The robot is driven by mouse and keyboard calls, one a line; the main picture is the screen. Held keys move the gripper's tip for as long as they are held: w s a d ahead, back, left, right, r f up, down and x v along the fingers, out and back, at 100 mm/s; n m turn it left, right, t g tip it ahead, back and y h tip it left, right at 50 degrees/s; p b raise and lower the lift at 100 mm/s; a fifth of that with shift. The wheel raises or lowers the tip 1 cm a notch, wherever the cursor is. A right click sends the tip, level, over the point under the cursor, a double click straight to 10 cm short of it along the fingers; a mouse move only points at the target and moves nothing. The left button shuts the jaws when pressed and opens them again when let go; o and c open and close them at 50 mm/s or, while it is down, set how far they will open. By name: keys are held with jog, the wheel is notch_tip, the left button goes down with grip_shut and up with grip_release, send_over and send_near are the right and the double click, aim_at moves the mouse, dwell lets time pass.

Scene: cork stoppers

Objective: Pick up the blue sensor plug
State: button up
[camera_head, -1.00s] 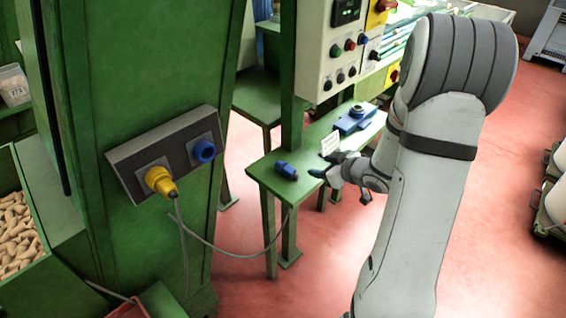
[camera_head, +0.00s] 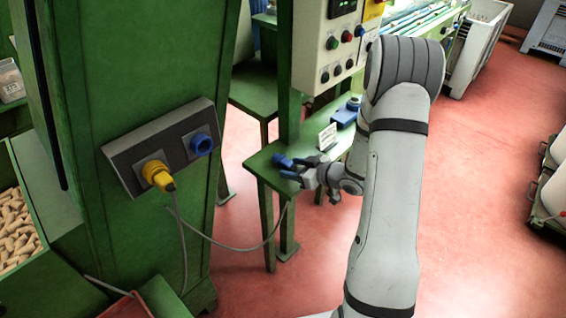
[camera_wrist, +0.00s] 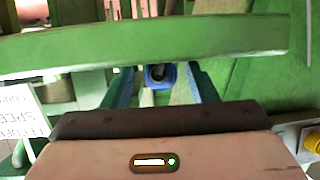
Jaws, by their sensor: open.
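The blue sensor plug (camera_head: 282,160) lies on the small green table (camera_head: 262,173), near its left end. In the wrist view the plug (camera_wrist: 160,76) shows as a blue ring with a dark centre, between the tips of my two blue-edged fingers. My gripper (camera_head: 304,168) is just right of the plug in the head view, low over the table. It is open, and a gap shows on each side of the plug in the wrist view (camera_wrist: 160,84). I cannot tell how deep the plug sits between the fingers.
A grey panel (camera_head: 120,157) on a green post holds a yellow plug (camera_head: 157,174) and a blue socket (camera_head: 201,145). A cable hangs from the yellow plug. A white card (camera_head: 327,137) and a blue block (camera_head: 344,114) stand on the table behind my gripper.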

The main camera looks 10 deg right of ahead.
jog(key=c, duration=1.1)
jog(key=shift+r, duration=0.1)
